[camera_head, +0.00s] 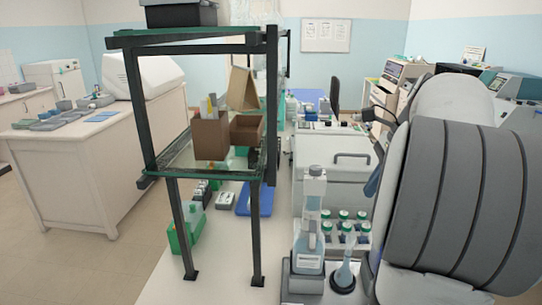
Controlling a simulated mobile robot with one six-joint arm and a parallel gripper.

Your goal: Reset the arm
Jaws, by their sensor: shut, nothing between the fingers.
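My arm (455,185) fills the right side of the head view, large, grey and ribbed, close to the camera. It stands at the right of the bench and hides part of what lies behind it. My gripper is not visible in this view, so nothing of its fingers shows.
A dark-framed shelf (265,115) stands on the white bench (205,270) left of my arm, with brown boxes (210,138) on it. A dispenser bottle (309,225), a flask (344,272) and several green-capped bottles (345,228) stand close beside my arm. Floor is open at left.

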